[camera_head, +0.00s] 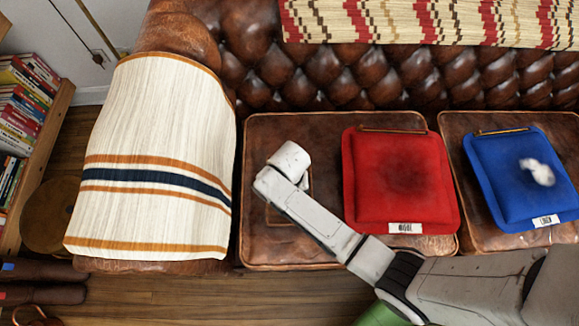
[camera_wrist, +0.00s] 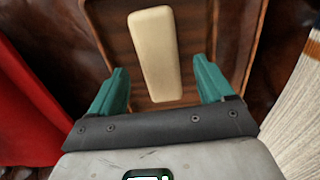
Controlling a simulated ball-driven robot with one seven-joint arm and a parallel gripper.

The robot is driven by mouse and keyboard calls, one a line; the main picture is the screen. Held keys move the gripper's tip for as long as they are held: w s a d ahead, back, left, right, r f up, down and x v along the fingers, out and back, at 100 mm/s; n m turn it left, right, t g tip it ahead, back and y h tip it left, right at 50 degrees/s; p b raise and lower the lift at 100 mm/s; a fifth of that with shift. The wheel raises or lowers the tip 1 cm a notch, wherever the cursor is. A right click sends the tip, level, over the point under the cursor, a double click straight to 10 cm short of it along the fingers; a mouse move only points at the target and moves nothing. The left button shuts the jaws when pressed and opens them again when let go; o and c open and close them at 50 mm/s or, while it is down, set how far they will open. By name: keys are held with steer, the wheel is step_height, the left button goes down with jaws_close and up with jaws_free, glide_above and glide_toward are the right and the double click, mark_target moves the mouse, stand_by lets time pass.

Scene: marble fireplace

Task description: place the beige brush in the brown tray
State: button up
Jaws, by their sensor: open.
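The beige brush (camera_wrist: 155,50) shows in the wrist view as a smooth, pale block with rounded edges. It lies lengthwise inside the brown tray (camera_wrist: 205,28), whose raised rims run along both sides of it. My gripper (camera_wrist: 162,68) is open above the tray, with its teal fingers on either side of the brush's near end. A gap shows between the brush and each finger. In the head view, the tray (camera_head: 273,214) is mostly hidden under my wrist on the sofa seat, and the brush and fingers are hidden.
A red cushion (camera_head: 400,180) lies right of the tray on the leather seat. A blue cushion (camera_head: 510,185) with a whitish object (camera_head: 540,172) lies farther right. A cream striped blanket (camera_head: 155,150) drapes the armrest at the left. A bookshelf (camera_head: 35,110) stands far left.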

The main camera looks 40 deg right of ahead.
step_height(320, 180, up, 8)
steer(key=p, duration=0.1)
steer(key=shift+r, duration=0.2)
steer(key=shift+s, duration=0.1)
steer(key=s+d+r+n, duration=0.3)
steer(key=s+d+r, duration=0.1)
steer(key=s, duration=0.3)
steer(key=s+d+r+n+t, duration=0.1)
steer(key=s+d+r+n, duration=0.2)
steer(key=s, duration=0.5)
step_height(320, 180, up, 2)
steer(key=shift+s+d+r+n, duration=0.25)
steer(key=shift+d+n, duration=0.15)
steer(key=shift+d, duration=0.35)
